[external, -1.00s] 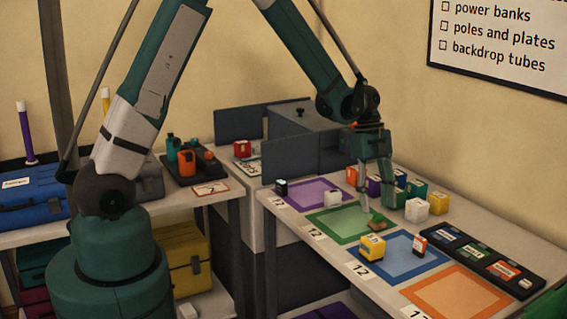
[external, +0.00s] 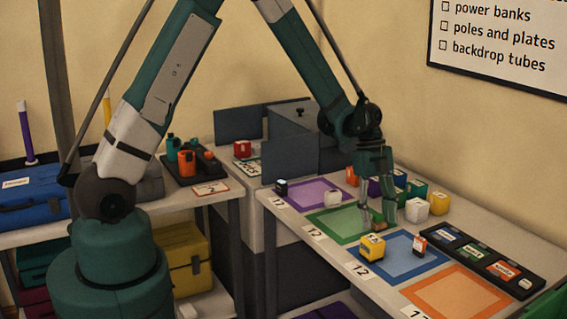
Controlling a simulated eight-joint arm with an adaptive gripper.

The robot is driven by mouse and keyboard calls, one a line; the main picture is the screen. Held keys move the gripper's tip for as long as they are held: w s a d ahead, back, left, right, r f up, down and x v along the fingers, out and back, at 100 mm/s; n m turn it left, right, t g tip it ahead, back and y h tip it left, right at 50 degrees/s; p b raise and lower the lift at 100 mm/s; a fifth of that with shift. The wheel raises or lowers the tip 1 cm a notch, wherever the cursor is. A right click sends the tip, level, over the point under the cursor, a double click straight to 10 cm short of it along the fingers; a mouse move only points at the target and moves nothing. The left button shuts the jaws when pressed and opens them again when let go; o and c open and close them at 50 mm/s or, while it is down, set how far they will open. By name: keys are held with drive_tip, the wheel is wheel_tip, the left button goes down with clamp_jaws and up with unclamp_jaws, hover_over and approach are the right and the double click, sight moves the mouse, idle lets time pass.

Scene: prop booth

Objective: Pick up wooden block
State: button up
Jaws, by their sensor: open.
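A small brown wooden block (external: 378,217) sits at the right edge of the green-bordered square (external: 330,228) on the table. It is partly hidden by my gripper (external: 377,222). My gripper points down with its fingers open and apart, low over the block, one finger on each side of it in the picture. I cannot tell whether the fingers touch the block.
A yellow block (external: 371,248) and a small orange-and-white block (external: 419,245) stand on the blue square. A white block (external: 416,210) and several coloured blocks crowd behind and right of my gripper. A black tray (external: 450,243) lies at the right.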

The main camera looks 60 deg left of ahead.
sight(378, 215)
drive_tip(key=c, duration=1)
drive_tip(key=shift+r, duration=0.2)
drive_tip(key=shift+r+p, duration=0.7)
drive_tip(key=shift+r, duration=4.15)
